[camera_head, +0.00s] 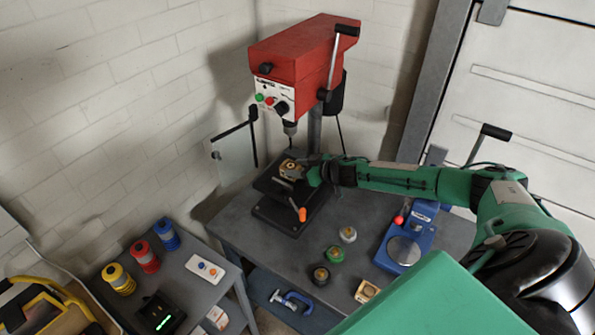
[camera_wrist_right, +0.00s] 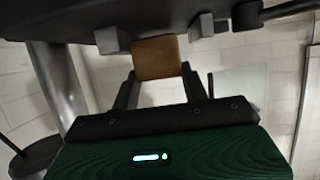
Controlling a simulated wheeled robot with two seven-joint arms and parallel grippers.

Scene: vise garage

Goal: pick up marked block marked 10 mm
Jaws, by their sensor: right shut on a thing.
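A small brown wooden block (camera_wrist_right: 158,58) sits between the fingers of my right gripper (camera_wrist_right: 160,88), which is shut on it. Grey jaw-like pieces (camera_wrist_right: 110,40) show close by on both sides of the block in the wrist view. In the head view my right gripper (camera_head: 305,172) is at the drill press table, below the chuck, and the block (camera_head: 291,168) shows small at its tip. No marking can be read on the block, so I cannot tell whether it is the 10 mm one. My left gripper is not in view.
A red drill press (camera_head: 303,62) stands at the back of the grey bench (camera_head: 240,225). A blue device (camera_head: 408,240), several round pieces (camera_head: 334,254) and a light wooden piece (camera_head: 367,291) stand right of the press. A lower table with coloured spools (camera_head: 145,257) is at the left.

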